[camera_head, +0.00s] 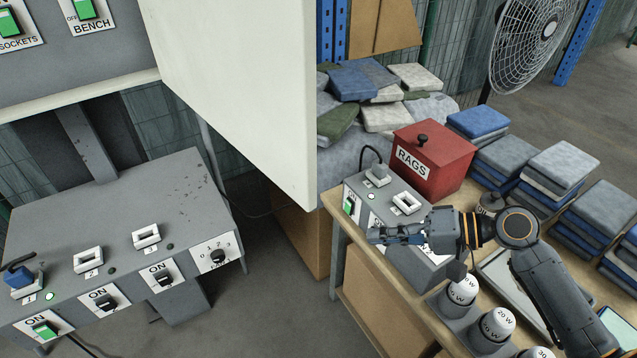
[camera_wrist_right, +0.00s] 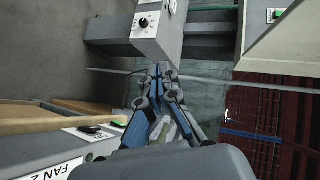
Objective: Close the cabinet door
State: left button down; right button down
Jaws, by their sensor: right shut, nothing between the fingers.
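The cabinet door (camera_head: 235,80) is a large pale panel standing open in the head view, swung out to the right of the grey cabinet (camera_head: 85,55). The cabinet face shows green switches labelled SOCKETS and BENCH. My right gripper (camera_head: 372,236) is shut and empty, to the right of and lower in the picture than the door's free edge, apart from it. Its closed fingers also show in the right wrist view (camera_wrist_right: 160,72). Part of a grey box with a green switch, likely the cabinet, shows at that view's upper right. My left gripper is not in view.
A grey switch console (camera_head: 120,235) stands below the cabinet. A fan (camera_head: 525,40) stands behind. Open floor lies between console and bench.

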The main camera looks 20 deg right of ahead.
notch_tip(320, 180, up, 17)
jog(key=s+y, duration=0.2)
jog(key=y, duration=0.3)
jog(key=s+p+x, duration=0.1)
jog(key=p+x, duration=0.2)
jog(key=x, duration=0.3)
jog(key=s+a+p+x, duration=0.1)
jog(key=p+x, duration=0.2)
jog(key=x, duration=0.3)
jog(key=shift+s+g, duration=0.35)
jog(key=shift+g, duration=0.05)
jog(key=shift+r, duration=0.1)
